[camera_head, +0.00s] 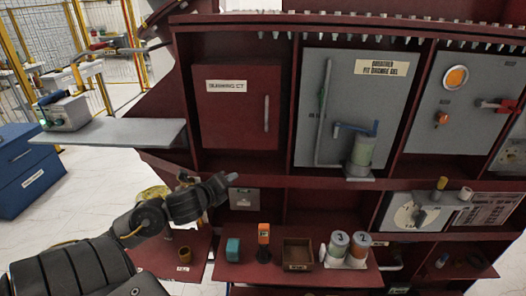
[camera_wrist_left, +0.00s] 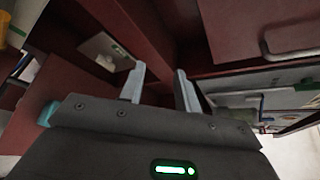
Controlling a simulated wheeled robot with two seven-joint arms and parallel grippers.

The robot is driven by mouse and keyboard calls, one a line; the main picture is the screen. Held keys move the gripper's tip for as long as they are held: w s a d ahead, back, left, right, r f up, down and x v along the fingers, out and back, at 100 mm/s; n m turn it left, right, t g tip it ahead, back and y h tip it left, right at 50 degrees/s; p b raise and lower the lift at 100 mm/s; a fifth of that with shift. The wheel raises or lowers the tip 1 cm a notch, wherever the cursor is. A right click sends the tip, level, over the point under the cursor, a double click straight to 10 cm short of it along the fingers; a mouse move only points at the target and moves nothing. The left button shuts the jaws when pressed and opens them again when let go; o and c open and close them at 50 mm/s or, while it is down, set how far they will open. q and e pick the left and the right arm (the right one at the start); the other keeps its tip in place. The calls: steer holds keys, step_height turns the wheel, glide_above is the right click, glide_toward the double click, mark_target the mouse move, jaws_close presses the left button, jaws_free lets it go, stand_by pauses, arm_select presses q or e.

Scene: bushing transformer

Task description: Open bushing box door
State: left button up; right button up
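The bushing box door (camera_head: 235,109) is a dark red panel with a white label, set in the red cabinet in the head view. It looks shut. Its vertical bar handle (camera_head: 267,113) is near the right edge. My left gripper (camera_head: 231,178) is below the door and its handle, apart from both. In the left wrist view, the gripper's two pale fingers (camera_wrist_left: 160,76) are spread with nothing between them. The door (camera_wrist_left: 245,25) and its grey handle (camera_wrist_left: 290,49) show at upper right there, off to the side of the fingers. My right gripper is not in view.
A grey panel (camera_head: 345,80) with pipes is right of the door. A grey side shelf (camera_head: 120,133) juts out at left. A lower shelf holds a teal block (camera_head: 233,249), an orange-topped item (camera_head: 263,236), a brown box (camera_head: 297,254) and cans (camera_head: 338,246). A blue cabinet (camera_head: 25,165) stands far left.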

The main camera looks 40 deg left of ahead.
arm_select(q)
step_height(320, 180, up, 9)
steer(key=w+m+t, duration=0.2)
steer(key=m, duration=0.3)
steer(key=m+t+h, duration=0.3)
steer(key=m, duration=0.5)
glide_toward(266, 110)
steer(key=w+p, duration=0.1)
steer(key=w, duration=0.1)
steer(key=w+p, duration=0.1)
steer(key=w, duration=0.2)
steer(key=w+p, duration=0.1)
steer(key=w, duration=0.1)
steer(key=shift+w+a+r+p, duration=0.3)
steer(key=shift+w+p, duration=0.05)
steer(key=shift+w, duration=0.05)
steer(key=shift+w+f, duration=0.15)
steer(key=shift+w, duration=0.45)
steer(key=shift+c, duration=0.4)
jaws_close()
